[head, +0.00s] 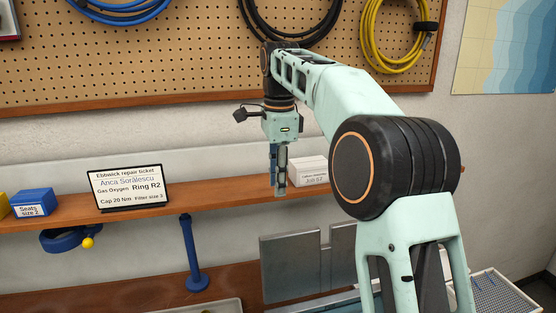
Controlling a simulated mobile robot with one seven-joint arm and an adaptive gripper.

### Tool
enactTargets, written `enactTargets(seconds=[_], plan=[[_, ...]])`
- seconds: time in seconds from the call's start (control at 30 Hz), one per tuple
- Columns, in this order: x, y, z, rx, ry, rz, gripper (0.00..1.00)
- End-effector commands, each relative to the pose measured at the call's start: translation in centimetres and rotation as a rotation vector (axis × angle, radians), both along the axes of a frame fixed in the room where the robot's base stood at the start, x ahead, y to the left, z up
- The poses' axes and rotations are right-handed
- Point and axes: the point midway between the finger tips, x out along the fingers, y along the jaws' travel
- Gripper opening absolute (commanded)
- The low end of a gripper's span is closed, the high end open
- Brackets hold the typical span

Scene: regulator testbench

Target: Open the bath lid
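My gripper (280,190) points down in front of the shelf in the head view, above and behind the upright grey metal panels. Its fingers are seen nearly edge-on, so I cannot tell whether they are open or shut. No held object can be made out. Two flat grey metal panels (290,266) stand upright at the bottom centre, with a narrow notch between them at the top. I cannot tell whether either is the bath lid. The bath itself cannot be clearly made out; the area below the panels is partly cut off by the frame and hidden by my arm.
A wooden shelf (227,193) carries a repair ticket (130,188), a blue box (32,202) and a white labelled box (307,171). A blue post (193,255) stands on the bench. Hoses hang on the pegboard (190,50). A perforated tray (500,292) lies at lower right.

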Motion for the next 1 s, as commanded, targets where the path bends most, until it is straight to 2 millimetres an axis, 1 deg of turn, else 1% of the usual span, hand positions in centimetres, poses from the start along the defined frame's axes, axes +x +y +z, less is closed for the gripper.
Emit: enactTargets(seconds=[0.1, 0.3, 0.5, 0.7, 1.0], plan=[[0.0, 0.0, 2.0, 0.001, -0.002, 0.000, 0.27], [-0.2, 0.0, 4.5, 0.000, -0.001, 0.000, 0.27], [-0.3, -0.1, 5.9, -0.001, -0.001, 0.000, 0.27], [-0.4, -0.1, 6.6, -0.001, 0.001, 0.000, 0.27], [-0.4, -0.1, 6.7, -0.001, 0.001, 0.000, 0.27]])
